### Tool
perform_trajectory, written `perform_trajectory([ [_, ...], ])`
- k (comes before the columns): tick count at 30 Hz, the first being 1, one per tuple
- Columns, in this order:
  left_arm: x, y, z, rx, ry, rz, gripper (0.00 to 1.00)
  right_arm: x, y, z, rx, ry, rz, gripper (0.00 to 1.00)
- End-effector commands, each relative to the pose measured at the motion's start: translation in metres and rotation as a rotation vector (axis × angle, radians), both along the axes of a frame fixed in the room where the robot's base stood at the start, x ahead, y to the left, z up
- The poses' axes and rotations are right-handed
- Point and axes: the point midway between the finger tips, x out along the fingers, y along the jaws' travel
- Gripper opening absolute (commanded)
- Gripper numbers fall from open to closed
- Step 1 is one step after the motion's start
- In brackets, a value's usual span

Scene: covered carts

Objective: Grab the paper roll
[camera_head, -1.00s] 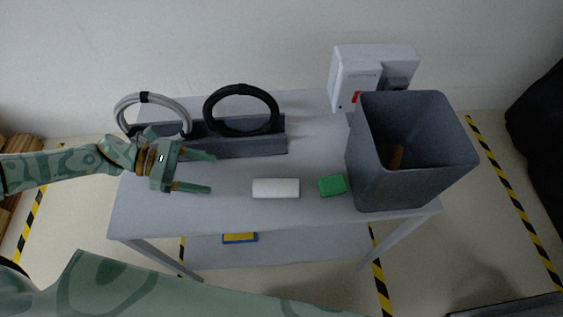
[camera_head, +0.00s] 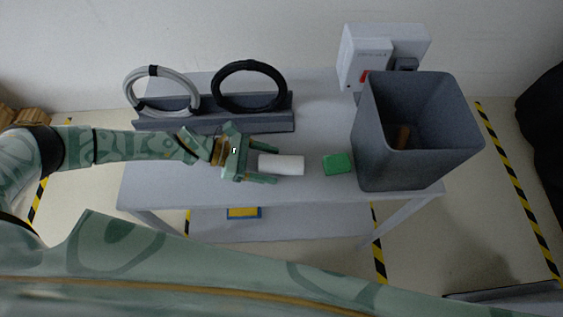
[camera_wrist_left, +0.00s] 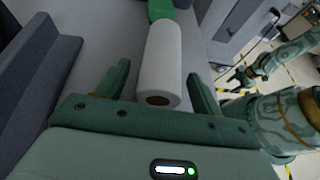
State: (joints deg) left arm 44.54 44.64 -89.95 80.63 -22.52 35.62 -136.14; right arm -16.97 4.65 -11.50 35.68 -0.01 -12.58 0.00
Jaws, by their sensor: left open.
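The white paper roll (camera_head: 283,165) lies on its side on the grey table (camera_head: 318,200), left of a green block. It also shows in the left wrist view (camera_wrist_left: 160,62), its brown core end facing my gripper. My left gripper (camera_head: 276,164) is open, with its fingers on both sides of the roll's near end. In the left wrist view the left gripper (camera_wrist_left: 160,84) shows gaps between each finger and the roll. In the left wrist view my right gripper (camera_wrist_left: 241,78) shows small at the right, away from the roll; its jaws look apart.
The green block (camera_head: 337,164) lies just right of the roll. A tall grey bin (camera_head: 410,165) stands at the table's right. A grey rack (camera_head: 215,122) holds a grey ring and a black ring (camera_head: 250,64) behind my left gripper. A white box (camera_head: 360,65) stands at the back.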

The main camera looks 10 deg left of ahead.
Motion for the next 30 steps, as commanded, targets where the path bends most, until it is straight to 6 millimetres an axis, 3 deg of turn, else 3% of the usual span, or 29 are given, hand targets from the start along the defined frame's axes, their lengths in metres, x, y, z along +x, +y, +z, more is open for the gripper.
perform_trajectory([
  [9,0.001,-0.007,-0.003,0.001,0.000,0.000,0.64,-0.005,0.001,0.000,0.001,0.008,0.000,0.50],
  [14,0.001,-0.007,-0.003,0.001,0.001,0.000,0.20,-0.005,0.002,-0.001,0.002,0.008,-0.001,0.50],
  [15,0.001,-0.007,-0.003,0.001,0.001,0.000,0.15,-0.005,0.002,-0.001,0.002,0.008,-0.001,0.50],
  [25,0.002,-0.007,0.001,-0.001,0.000,0.000,0.15,-0.005,0.002,0.001,0.002,0.008,-0.002,0.50],
  [30,0.002,-0.007,0.023,-0.001,-0.003,0.000,0.15,-0.003,0.001,0.008,0.001,0.003,-0.002,0.50],
])
